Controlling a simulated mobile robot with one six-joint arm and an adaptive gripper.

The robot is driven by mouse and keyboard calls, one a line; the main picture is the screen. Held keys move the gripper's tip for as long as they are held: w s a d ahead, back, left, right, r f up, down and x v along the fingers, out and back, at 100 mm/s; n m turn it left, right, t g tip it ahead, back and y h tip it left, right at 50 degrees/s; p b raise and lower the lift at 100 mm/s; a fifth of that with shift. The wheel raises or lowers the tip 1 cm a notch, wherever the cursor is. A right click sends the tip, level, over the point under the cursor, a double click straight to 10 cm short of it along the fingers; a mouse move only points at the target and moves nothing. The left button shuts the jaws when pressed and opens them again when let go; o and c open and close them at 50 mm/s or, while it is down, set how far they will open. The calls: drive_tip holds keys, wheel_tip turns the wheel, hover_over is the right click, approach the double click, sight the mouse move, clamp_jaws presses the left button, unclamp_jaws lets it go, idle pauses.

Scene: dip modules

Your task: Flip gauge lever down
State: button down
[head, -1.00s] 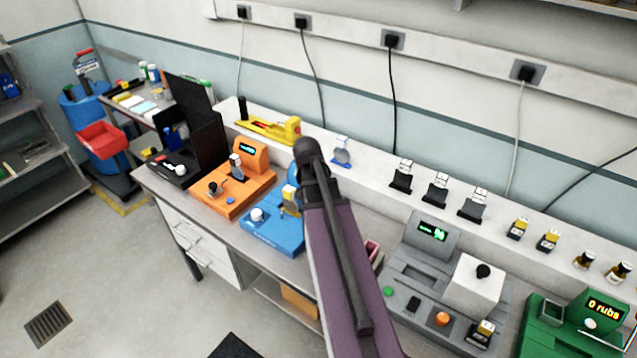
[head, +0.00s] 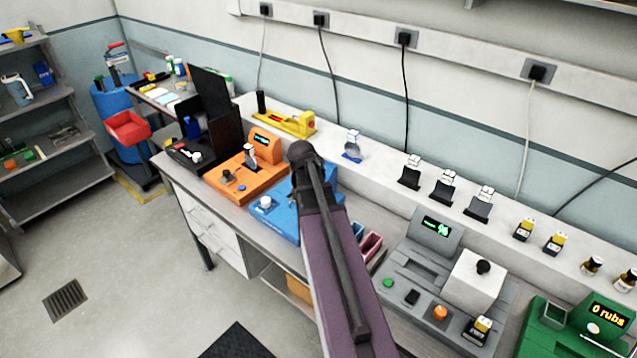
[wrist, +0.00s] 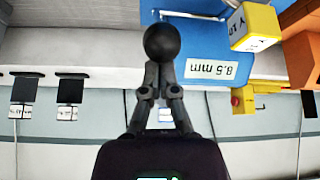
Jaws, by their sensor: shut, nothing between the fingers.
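The blue gauge (head: 288,222) stands on the bench. It has a white knob (head: 265,202) at its front left. In the wrist view its blue panel (wrist: 200,8) carries an "8.5 mm" label (wrist: 210,70), upside down. A yellow module (wrist: 256,27) is beside the label; my arm hides it in the head view. My gripper (wrist: 160,65) is shut, and a black ball shows at its fingertips. I cannot tell whether the ball is a lever's knob or part of the gripper. No lever is clearly identifiable on the gauge. My arm covers the gauge's right part.
An orange device (head: 245,180) with an upright module is left of the gauge. A grey station (head: 425,270) and a green one (head: 550,335) are on the right. A white ledge (head: 380,172) behind holds several modules and a yellow tool (head: 290,123).

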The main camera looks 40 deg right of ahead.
drive_tip(key=shift+s+a+f+b, duration=0.2)
drive_tip(key=shift+a, duration=0.2)
drive_tip(key=shift+s+a+f+b, duration=0.15)
drive_tip(key=shift+a+f, duration=0.05)
drive_tip(key=shift+a, duration=0.2)
drive_tip(key=shift+a+f, duration=0.1)
drive_tip(key=shift+s+a, duration=0.1)
drive_tip(key=shift+a, duration=0.05)
drive_tip(key=s+a+r+p, duration=0.2)
drive_tip(key=a+r+p, duration=0.2)
drive_tip(key=a, duration=0.3)
drive_tip(key=shift+a+r, duration=0.25)
drive_tip(key=shift+a, duration=0.1)
drive_tip(key=shift+w, duration=0.1)
